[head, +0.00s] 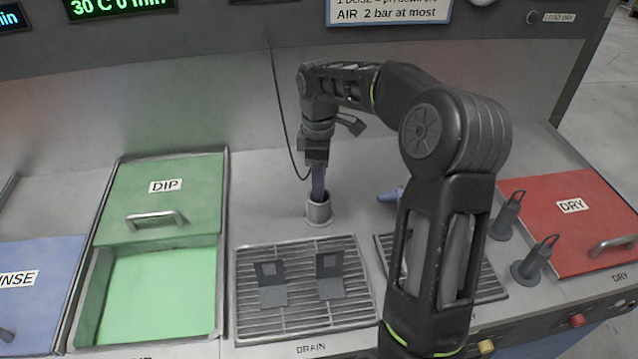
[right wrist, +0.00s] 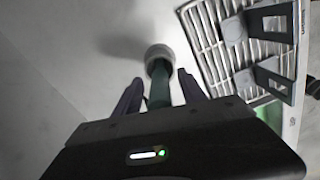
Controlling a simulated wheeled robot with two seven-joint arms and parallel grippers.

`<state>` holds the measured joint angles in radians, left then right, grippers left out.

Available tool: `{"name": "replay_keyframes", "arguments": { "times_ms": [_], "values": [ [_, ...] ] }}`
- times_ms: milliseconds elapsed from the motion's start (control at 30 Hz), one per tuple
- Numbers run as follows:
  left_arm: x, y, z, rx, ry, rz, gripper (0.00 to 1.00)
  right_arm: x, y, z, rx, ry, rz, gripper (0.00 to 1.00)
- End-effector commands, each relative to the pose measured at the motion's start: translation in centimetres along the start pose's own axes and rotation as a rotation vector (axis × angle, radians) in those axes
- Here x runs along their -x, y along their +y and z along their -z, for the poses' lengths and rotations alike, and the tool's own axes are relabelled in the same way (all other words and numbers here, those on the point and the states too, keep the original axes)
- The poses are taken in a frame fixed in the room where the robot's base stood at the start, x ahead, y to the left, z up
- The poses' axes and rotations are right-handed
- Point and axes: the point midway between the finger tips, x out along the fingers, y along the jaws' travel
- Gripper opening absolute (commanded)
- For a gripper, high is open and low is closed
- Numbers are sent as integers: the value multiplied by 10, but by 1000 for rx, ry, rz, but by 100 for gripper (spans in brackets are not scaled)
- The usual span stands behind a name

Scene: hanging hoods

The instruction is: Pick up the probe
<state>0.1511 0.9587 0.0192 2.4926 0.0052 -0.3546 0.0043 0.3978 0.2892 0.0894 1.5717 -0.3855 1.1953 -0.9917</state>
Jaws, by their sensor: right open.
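The probe, a dark green shaft (right wrist: 159,88), stands in a round grey holder (right wrist: 158,54) in the right wrist view. The holder also shows in the head view (head: 318,212), on the deck behind the drain grid. My right gripper (head: 318,184) points down over the holder. In the right wrist view its two dark fingers (right wrist: 160,90) are open, one on each side of the probe, with a gap visible. In the head view the fingers mostly hide the probe. A thin black cable (head: 283,105) hangs from above and curves to the gripper area. My left gripper is out of view.
A drain grid (head: 300,312) with two grey brackets (head: 330,278) lies in front of the holder. The open green DIP tank (head: 155,295) is left. My right arm partly hides a second grid and a blue-tipped item (head: 390,195).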

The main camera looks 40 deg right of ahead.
Motion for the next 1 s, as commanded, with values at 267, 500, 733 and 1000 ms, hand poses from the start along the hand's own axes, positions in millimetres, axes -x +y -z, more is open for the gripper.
{"name": "replay_keyframes", "arguments": {
  "times_ms": [267,500,733,1000],
  "values": [
    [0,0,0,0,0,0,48,0,0,0,0,0,0,48],
    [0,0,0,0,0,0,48,0,0,0,0,0,0,47],
    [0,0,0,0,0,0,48,0,0,0,0,0,0,28],
    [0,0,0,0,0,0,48,0,0,0,0,0,0,6]
  ]
}}
